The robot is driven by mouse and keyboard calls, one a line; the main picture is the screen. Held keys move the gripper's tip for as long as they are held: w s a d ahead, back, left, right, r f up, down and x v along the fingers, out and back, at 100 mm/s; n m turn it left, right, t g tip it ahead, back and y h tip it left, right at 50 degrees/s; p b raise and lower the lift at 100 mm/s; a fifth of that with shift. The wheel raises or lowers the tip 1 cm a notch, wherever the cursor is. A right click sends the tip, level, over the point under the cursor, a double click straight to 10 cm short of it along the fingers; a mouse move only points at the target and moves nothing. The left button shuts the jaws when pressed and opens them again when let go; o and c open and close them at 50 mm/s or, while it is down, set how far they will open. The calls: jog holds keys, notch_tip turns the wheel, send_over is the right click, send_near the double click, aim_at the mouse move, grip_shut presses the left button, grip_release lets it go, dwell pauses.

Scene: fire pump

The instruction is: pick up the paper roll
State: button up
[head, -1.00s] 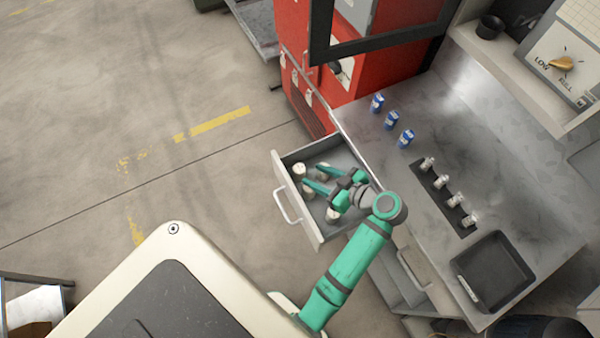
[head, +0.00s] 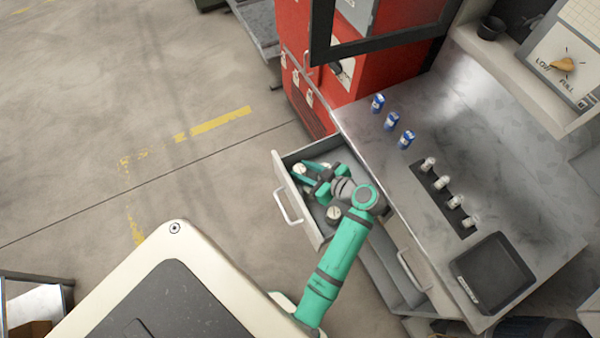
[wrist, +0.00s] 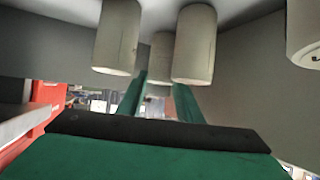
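Several pale cream paper rolls stand in the open drawer. In the head view one roll (head: 333,214) is near the drawer front, and others are partly hidden by my gripper (head: 306,174). My gripper reaches low into the drawer with its green fingers apart. In the wrist view the fingers (wrist: 160,88) point towards a farther paper roll (wrist: 160,50), which shows between them. Two nearer rolls flank it, one on the left (wrist: 117,38) and one on the right (wrist: 194,45). Another (wrist: 304,34) is at the right edge. I cannot tell whether any finger touches a roll.
The drawer (head: 313,231) has raised walls close around my gripper. The metal counter (head: 410,178) beside it carries blue cans (head: 391,121), a dark strip with small metal fittings (head: 443,182) and a black tray (head: 493,273). A red cabinet (head: 370,75) stands behind.

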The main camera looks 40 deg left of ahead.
aim_at(304, 172)
jog(key=shift+c, duration=0.7)
jog(key=shift+r, duration=0.1)
notch_tip(304, 172, up, 10)
dwell(0.4)
